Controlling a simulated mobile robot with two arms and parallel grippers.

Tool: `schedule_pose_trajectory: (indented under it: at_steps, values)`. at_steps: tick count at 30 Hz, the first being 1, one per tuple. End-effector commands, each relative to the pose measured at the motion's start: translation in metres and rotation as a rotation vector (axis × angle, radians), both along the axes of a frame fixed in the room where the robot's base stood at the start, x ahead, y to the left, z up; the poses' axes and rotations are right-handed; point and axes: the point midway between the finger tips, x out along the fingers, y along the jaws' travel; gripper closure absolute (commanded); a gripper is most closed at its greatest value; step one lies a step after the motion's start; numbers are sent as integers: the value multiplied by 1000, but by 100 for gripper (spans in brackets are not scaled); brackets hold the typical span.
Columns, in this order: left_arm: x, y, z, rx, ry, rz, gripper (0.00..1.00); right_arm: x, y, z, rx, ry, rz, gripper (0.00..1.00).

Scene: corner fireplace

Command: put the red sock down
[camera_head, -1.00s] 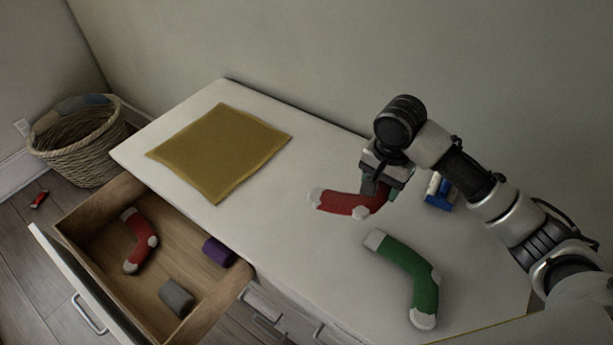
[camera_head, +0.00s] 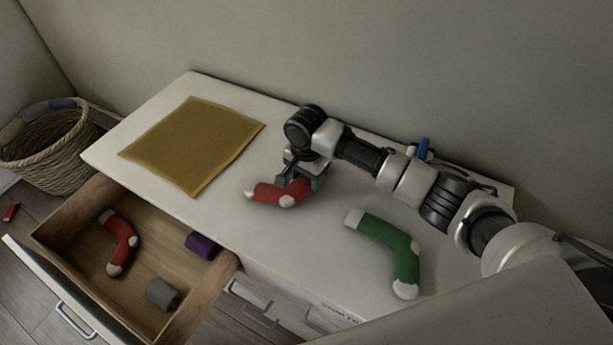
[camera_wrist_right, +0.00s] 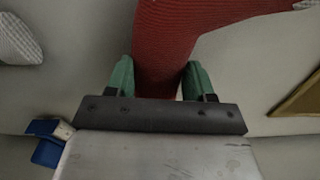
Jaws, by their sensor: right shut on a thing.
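A red sock (camera_head: 279,194) with white toe and heel patches is at my right gripper (camera_head: 298,183), over the white cabinet top. In the right wrist view the sock (camera_wrist_right: 170,45) passes between the green fingers of the right gripper (camera_wrist_right: 161,78), which is shut on it. Whether the sock touches the top is hard to tell. A second red sock (camera_head: 119,243) lies in the open drawer (camera_head: 72,213). My left gripper does not show.
A mustard cloth (camera_head: 192,145) lies on the left of the cabinet top (camera_head: 225,225). A green sock (camera_head: 388,248) lies to the right. The drawer also holds a purple roll (camera_head: 201,244) and a grey roll (camera_head: 161,293). A wicker basket (camera_head: 52,150) stands at left.

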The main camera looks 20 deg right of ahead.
Motion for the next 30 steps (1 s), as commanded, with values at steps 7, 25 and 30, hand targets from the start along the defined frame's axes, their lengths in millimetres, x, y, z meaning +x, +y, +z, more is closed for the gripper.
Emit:
schedule_pose_trajectory:
  at_steps: [7,25,30]
  values:
    - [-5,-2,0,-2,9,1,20,0,0,-6,1,-2,1,69]
    - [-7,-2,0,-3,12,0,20,0,0,-9,1,-2,1,21]
    - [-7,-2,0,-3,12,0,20,0,0,1,3,-2,2,21]
